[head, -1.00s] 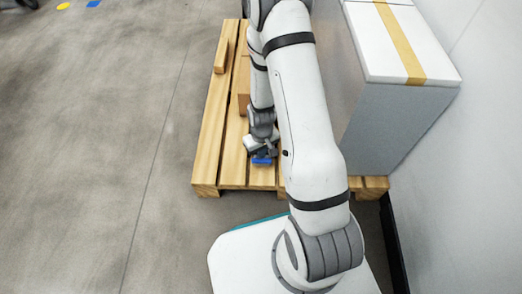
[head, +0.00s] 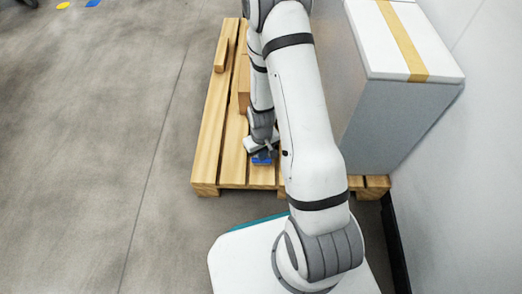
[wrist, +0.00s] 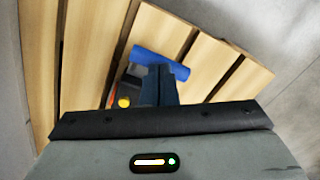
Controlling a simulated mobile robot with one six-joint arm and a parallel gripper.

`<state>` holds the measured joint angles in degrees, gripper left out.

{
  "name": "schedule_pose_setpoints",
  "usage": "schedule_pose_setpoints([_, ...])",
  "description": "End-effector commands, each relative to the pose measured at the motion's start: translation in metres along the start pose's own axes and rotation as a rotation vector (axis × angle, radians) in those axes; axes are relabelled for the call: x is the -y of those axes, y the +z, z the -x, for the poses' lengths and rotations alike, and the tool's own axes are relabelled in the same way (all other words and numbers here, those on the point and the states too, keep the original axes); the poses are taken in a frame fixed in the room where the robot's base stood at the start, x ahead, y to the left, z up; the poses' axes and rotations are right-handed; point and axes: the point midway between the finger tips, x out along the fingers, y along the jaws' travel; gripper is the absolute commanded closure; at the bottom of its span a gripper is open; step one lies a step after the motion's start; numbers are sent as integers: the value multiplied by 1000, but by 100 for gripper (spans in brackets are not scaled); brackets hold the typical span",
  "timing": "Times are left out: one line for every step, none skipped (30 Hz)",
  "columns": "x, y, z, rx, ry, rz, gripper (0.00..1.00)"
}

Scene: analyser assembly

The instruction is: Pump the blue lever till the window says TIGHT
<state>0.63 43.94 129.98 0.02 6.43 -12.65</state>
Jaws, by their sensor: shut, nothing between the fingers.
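The blue lever (head: 262,159) shows as a small blue piece near the front edge of the wooden pallet in the head view. In the wrist view the blue lever (wrist: 160,64) is a blue bar lying across, just past the fingertips. My gripper (wrist: 158,80) is shut and empty, with its fingertips at the lever, overlapping its near edge in the picture. I cannot tell whether they touch it. My gripper (head: 264,150) is partly hidden by its own wrist in the head view. No window with lettering can be made out.
The wooden pallet (head: 208,150) lies under the lever. A grey cabinet with a white top (head: 408,40) stands to the right by the wall. A yellow round piece (wrist: 123,101) shows left of the fingers. Open floor (head: 90,170) lies to the left.

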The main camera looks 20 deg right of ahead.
Motion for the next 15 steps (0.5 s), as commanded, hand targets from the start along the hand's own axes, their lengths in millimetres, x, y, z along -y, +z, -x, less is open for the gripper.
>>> schedule_pose_setpoints([-1,-2,-6,-6,2,-1,100])
schedule_pose_setpoints([-1,-2,-8,-7,2,-1,100])
schedule_pose_setpoints([-2,-3,-11,-8,2,-1,100])
schedule_pose_setpoints([-2,-3,-13,-9,2,-2,100])
schedule_pose_setpoints([-2,-4,-14,-10,2,-2,100])
schedule_pose_setpoints([-2,-4,-17,-11,3,-2,100])
schedule_pose_setpoints([-2,-4,-18,-12,3,-2,100])
schedule_pose_setpoints([-2,-4,-19,-12,3,-2,100])
schedule_pose_setpoints([-2,-4,-20,-11,3,-2,100])
schedule_pose_setpoints([-2,-4,-20,-11,2,-2,100])
schedule_pose_setpoints([-2,-4,-20,-10,2,-1,100])
schedule_pose_setpoints([-2,-3,-20,-9,2,-1,100])
schedule_pose_setpoints([-2,-3,-21,-9,2,-1,100])
schedule_pose_setpoints([-2,-3,-22,-8,2,-1,100])
schedule_pose_setpoints([-1,-3,-24,-8,2,-1,100])
